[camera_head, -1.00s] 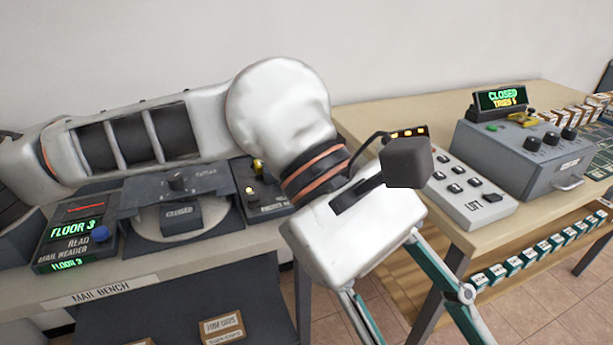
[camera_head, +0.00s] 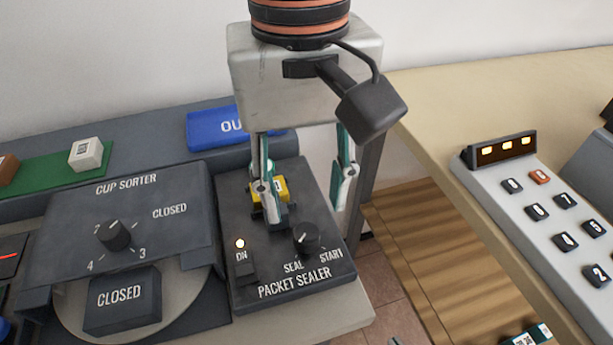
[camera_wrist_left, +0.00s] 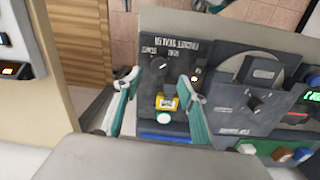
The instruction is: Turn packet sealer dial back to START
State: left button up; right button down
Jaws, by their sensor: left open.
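The packet sealer (camera_head: 290,285) is a dark box on the bench, with SEAL and START printed beside its black dial (camera_head: 306,237). I cannot tell for sure which label the dial points to. A lit lamp and an ON switch (camera_head: 244,266) are left of the dial. A yellow packet (camera_head: 269,188) sits in the sealer, partly hidden by a finger. My left gripper (camera_head: 310,204) is open and empty above the sealer, its fingers pointing down. In the left wrist view the dial (camera_wrist_left: 160,65) shows between the fingers, apart from them. My right gripper is not in view.
The cup sorter (camera_head: 135,215), with its own knob and a CLOSED block, is to the left. A blue OUT tray (camera_head: 214,128) is behind. A keypad box (camera_head: 545,205) stands on the table at right, across a gap.

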aim_at(306, 232)
pick_arm(q)
jog(key=shift+w+r, duration=0.1)
jog(key=shift+w, duration=0.2)
jog(key=shift+f, duration=0.25)
jog(key=f, duration=0.2)
jog(key=f+b, duration=0.1)
jog(key=f, duration=0.1)
jog(key=shift+s, duration=0.2)
notch_tip(306, 232, down, 3)
jog(key=shift+w+r+b, duration=0.1)
jog(key=shift+b, duration=0.55)
jog(key=shift+f, duration=0.2)
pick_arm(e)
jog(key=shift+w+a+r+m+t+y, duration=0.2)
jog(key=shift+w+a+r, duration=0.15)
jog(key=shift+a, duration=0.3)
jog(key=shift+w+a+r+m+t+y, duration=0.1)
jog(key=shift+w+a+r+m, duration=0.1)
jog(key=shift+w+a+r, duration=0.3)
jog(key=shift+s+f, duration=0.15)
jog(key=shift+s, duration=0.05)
pick_arm(q)
jog(key=c, duration=1.1)
jog(key=shift+r, duration=0.1)
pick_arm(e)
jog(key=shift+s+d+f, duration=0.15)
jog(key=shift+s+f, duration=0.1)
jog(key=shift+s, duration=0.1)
